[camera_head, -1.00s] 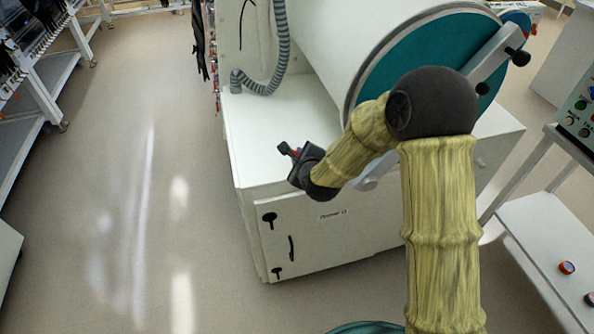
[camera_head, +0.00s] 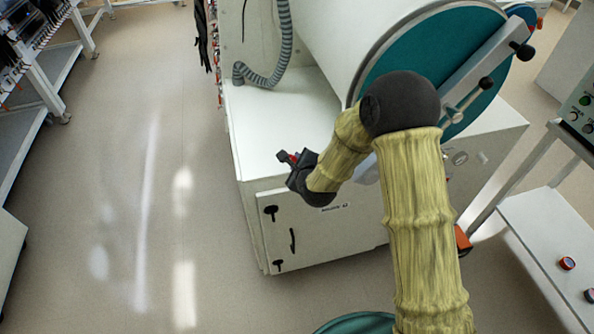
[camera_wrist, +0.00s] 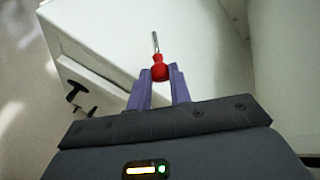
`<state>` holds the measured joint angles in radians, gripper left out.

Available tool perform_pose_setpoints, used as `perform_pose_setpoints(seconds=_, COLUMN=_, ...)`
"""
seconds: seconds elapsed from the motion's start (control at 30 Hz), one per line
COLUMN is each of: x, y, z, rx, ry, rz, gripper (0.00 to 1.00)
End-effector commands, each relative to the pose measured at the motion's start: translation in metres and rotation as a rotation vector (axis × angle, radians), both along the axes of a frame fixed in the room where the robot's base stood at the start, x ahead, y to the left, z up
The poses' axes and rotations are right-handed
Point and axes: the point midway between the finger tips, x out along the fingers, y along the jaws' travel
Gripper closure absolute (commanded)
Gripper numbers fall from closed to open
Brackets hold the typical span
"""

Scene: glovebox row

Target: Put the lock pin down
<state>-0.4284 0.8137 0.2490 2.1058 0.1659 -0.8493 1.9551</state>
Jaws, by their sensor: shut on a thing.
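The lock pin (camera_wrist: 159,72) has a red knob and a thin metal shaft. In the wrist view its knob sits between the two purple fingertips of my gripper (camera_wrist: 158,80), with the shaft pointing away from the gripper. In the head view my gripper (camera_head: 287,156) is dark and small, near the front edge of the white cabinet top. A little red shows at its jaws, but the pin's outline is too small to make out there. I cannot tell whether the pin touches the surface.
The white cabinet (camera_head: 262,118) has bare top at the left, beside a grey hose (camera_head: 270,78). A large drum with a teal door (camera_head: 410,62) fills the right. A white side table (camera_head: 548,235) holds small red-and-black items.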

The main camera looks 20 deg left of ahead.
Motion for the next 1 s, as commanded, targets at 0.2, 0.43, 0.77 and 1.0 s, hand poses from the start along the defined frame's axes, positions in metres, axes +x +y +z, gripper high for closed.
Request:
perform_pose_setpoints(seconds=0.2, x=0.000, y=0.001, z=-0.002, rx=0.000, ry=0.001, rz=0.001, gripper=1.00)
perform_pose_setpoints(seconds=0.43, x=-0.001, y=0.001, z=-0.032, rx=-0.003, ry=0.003, rz=0.001, gripper=1.00)
perform_pose_setpoints(seconds=0.77, x=0.000, y=0.000, z=-0.041, rx=-0.001, ry=-0.001, rz=0.000, gripper=1.00)
perform_pose_setpoints(seconds=1.0, x=0.000, y=0.000, z=-0.043, rx=-0.001, ry=0.000, rz=0.000, gripper=0.64)
